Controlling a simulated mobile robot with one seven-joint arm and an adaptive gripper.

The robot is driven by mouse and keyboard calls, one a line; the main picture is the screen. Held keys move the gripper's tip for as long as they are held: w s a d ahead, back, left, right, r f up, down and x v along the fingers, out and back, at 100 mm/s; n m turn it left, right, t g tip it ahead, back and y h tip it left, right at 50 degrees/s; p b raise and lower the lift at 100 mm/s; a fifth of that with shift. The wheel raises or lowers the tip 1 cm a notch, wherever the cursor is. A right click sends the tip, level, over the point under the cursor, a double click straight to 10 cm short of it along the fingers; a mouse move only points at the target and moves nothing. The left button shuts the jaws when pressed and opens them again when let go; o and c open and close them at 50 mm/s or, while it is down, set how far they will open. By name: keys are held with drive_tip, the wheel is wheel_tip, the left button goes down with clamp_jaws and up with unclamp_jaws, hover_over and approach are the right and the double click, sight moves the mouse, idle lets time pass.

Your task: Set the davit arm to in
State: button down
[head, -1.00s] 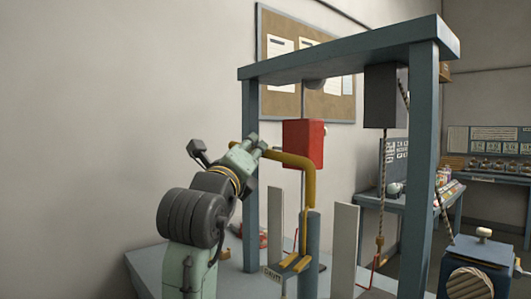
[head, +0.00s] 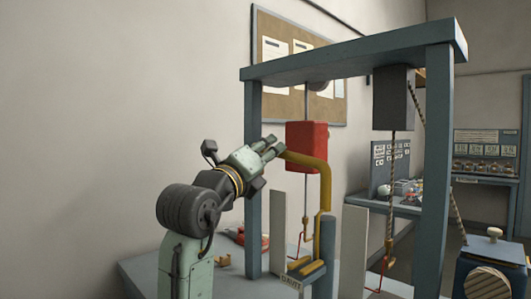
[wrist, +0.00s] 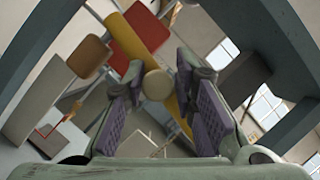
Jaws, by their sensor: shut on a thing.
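The davit arm (head: 324,180) is a yellow bent bar on a blue-grey post (head: 324,250). Its upper part reaches left to my gripper (head: 276,147), which is shut on its end. In the wrist view the davit arm's round end (wrist: 157,84) shows between the two purple-padded fingers of my gripper (wrist: 160,78). A small plate marked DAVIT (head: 292,284) sits low beside the post. How the arm stands against any marks on the post is too small to tell.
A blue-grey frame (head: 441,160) stands over the davit. A red block (head: 306,146) hangs close behind the davit arm, and a dark block (head: 394,98) hangs to the right. Pale upright panels (head: 353,246) stand by the post. The space left of my arm is clear.

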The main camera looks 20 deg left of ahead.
drive_tip(key=shift+w+d+f, duration=0.2)
drive_tip(key=shift+w+f, duration=0.1)
drive_tip(key=shift+w, duration=0.05)
drive_tip(key=c, duration=1.7)
unclamp_jaws()
drive_tip(key=o, duration=0.3)
drive_tip(key=shift+w+d, duration=0.15)
drive_tip(key=shift+w, duration=0.05)
drive_tip(key=shift+o, duration=0.2)
drive_tip(key=shift+s, duration=0.1)
drive_tip(key=shift+s, duration=0.3)
drive_tip(key=v, duration=1.1)
drive_tip(key=shift+s, duration=0.2)
